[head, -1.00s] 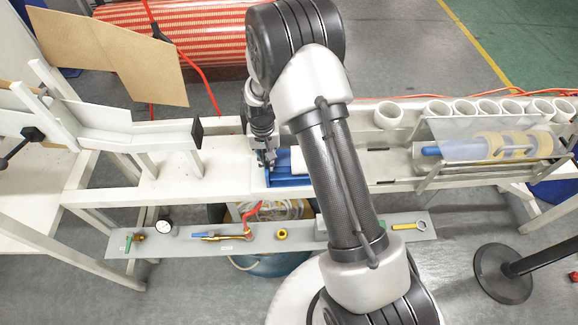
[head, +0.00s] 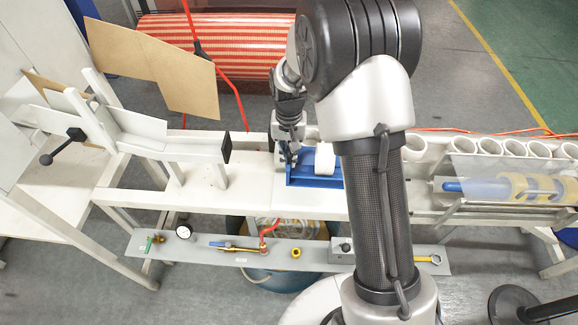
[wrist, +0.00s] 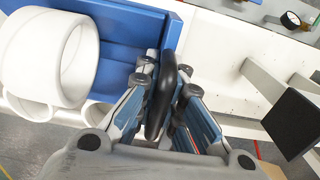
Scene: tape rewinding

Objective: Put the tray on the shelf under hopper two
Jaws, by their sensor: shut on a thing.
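The blue tray (head: 302,178) is over the white bench in the head view, partly hidden by my arm. A white ring-shaped roll (head: 325,160) sits in it. In the wrist view the tray (wrist: 120,55) fills the upper left, with the white roll (wrist: 55,58) lying in it. My gripper (wrist: 166,85) is shut on a black handle (wrist: 160,95) at the tray's end. My gripper also shows in the head view (head: 288,157), at the tray's left end. I cannot read any hopper label or tell which place is hopper two.
A white chute (head: 140,130) with a black end pad (head: 226,148) stands left of the tray. A lower grey shelf (head: 215,255) carries a gauge and small tools. Several white rings (head: 490,146) line the bench at the right. Bare bench (head: 240,200) lies between chute and tray.

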